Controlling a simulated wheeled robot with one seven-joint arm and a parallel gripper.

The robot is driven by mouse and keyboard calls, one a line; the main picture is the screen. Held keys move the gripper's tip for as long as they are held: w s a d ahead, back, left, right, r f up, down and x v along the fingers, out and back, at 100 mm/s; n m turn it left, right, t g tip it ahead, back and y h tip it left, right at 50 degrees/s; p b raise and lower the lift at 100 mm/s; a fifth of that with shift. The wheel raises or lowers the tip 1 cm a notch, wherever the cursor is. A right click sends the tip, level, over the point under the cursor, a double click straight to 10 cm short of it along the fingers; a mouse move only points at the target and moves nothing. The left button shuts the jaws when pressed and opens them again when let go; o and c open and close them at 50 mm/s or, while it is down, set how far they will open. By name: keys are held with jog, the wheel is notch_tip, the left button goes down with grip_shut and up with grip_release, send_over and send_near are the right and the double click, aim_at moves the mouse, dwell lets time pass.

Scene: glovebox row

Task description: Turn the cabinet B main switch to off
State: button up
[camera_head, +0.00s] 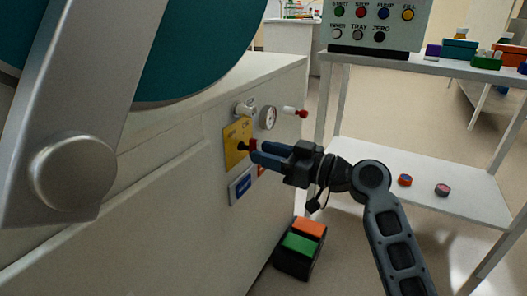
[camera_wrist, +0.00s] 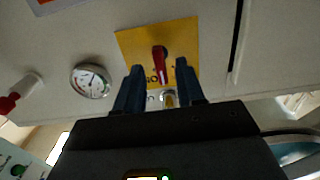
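The main switch has a red handle (camera_wrist: 159,54) on a yellow plate (camera_wrist: 128,40); in the head view the plate (camera_head: 232,138) is on the cabinet's end face. The handle stands roughly upright in the wrist view. Lettering beside it is partly hidden and I cannot read it fully. My gripper (camera_head: 254,151) reaches the plate from the right; in the wrist view its dark blue fingers (camera_wrist: 159,66) are open, one on each side of the handle's lower part, with gaps visible. I cannot tell whether either finger touches the handle.
A gauge (camera_head: 268,117) and a red-tipped white handle (camera_head: 295,112) stick out near the plate. A blue label (camera_head: 241,185) is below. A box with orange and green pedals (camera_head: 300,248) stands on the floor. A white shelf table (camera_head: 440,180) is at right.

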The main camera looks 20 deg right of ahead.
jog(key=v, duration=0.6)
jog(key=shift+s+p, duration=0.2)
jog(key=shift+p, duration=0.2)
jog(key=shift+d, duration=0.15)
